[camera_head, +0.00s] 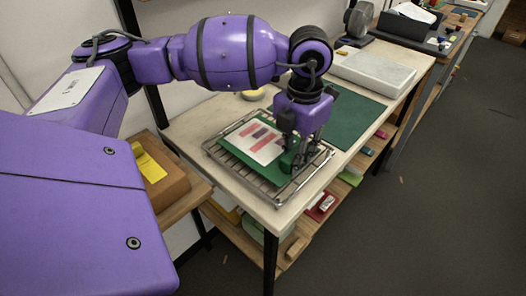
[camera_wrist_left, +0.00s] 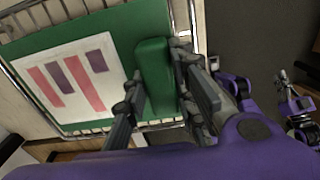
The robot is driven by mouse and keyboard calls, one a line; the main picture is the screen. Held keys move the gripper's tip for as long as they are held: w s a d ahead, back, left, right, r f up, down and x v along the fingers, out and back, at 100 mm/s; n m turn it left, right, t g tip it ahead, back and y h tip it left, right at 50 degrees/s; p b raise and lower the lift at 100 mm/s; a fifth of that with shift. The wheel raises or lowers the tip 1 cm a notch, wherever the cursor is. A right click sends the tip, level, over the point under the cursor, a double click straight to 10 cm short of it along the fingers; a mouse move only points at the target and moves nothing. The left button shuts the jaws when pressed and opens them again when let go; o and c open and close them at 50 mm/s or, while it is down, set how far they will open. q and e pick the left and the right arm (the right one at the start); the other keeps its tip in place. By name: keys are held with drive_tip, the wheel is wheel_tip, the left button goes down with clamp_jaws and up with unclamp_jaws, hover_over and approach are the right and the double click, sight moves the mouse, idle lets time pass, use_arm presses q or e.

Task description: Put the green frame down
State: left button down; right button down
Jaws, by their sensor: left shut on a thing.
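The green frame (camera_head: 270,174) is a flat green board with a raised green grip block; it also shows in the left wrist view (camera_wrist_left: 135,25). It carries a white film (camera_head: 253,142) with pink and purple bars. My left gripper (camera_head: 297,158) points down at the frame's right side, and its fingers are shut on the grip block (camera_wrist_left: 154,75). The frame lies flat within the outline of a wire rack (camera_head: 230,168). I cannot tell whether it touches the rack. My right gripper (camera_wrist_left: 295,98) shows small at the right of the left wrist view; its opening is unclear.
The rack stands on a pale bench (camera_head: 190,132). A dark green mat (camera_head: 350,112) and a white slab (camera_head: 372,72) lie farther back. A lower shelf holds several small items.

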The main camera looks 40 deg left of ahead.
use_arm(q)
drive_tip(key=c, duration=1.5)
unclamp_jaws()
drive_tip(key=shift+o, duration=0.2)
drive_tip(key=shift+r, duration=0.1)
wheel_tip(320, 180, up, 12)
